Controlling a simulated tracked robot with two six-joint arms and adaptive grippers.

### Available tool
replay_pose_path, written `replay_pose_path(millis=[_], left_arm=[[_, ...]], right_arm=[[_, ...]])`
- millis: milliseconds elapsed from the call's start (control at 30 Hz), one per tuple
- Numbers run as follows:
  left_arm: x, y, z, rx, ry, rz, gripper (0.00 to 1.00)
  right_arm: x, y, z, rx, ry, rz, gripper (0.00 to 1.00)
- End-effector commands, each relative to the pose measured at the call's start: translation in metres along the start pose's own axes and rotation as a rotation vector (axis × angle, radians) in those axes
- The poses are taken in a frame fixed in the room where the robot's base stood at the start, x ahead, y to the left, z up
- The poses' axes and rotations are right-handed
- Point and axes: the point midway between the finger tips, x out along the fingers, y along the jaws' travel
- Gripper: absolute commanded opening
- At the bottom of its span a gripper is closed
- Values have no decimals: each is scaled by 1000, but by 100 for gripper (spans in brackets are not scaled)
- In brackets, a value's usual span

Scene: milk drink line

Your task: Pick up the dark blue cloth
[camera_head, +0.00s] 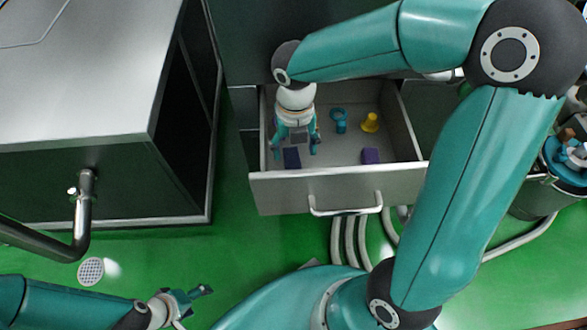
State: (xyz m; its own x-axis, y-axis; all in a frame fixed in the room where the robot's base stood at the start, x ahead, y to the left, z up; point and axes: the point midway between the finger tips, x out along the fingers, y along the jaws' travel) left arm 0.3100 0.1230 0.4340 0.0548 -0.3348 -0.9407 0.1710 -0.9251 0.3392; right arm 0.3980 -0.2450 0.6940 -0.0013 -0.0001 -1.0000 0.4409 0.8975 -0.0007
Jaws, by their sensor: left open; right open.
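The dark blue cloth (291,159) is a small, dark, folded-looking piece lying in the left part of an open drawer (345,188), near its front wall. My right gripper (296,150) reaches down into the drawer from above, open, with its fingers apart on either side of the cloth's far end. I cannot tell whether the fingers touch the cloth. The gripper hides part of the drawer floor behind it. My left gripper (194,305) is open and empty, low at the bottom left over the green floor, far from the drawer.
The drawer also holds a blue ring-shaped item (340,118), a yellow item (370,122) and a purple block (370,156), all right of the cloth. A steel cabinet (85,75) stands at the left. Pale hoses (350,240) run below the drawer's handle (345,211).

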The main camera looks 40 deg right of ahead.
Motion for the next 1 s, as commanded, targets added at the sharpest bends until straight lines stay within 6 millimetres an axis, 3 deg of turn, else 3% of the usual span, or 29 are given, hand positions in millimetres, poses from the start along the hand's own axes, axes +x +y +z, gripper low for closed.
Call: replay_pose_path(millis=[33,333,600,900,1000], left_arm=[[4,-1,0,0,0,0,69],[10,-4,0,0,0,0,69],[26,-9,0,0,0,0,69],[26,-9,0,0,0,0,69],[26,-9,0,0,0,0,69]], right_arm=[[9,0,0,0,2,-1,69],[27,0,-1,1,1,-1,69],[64,3,-2,3,2,-1,69],[69,3,-2,3,0,1,69],[69,3,-2,3,0,1,54]])
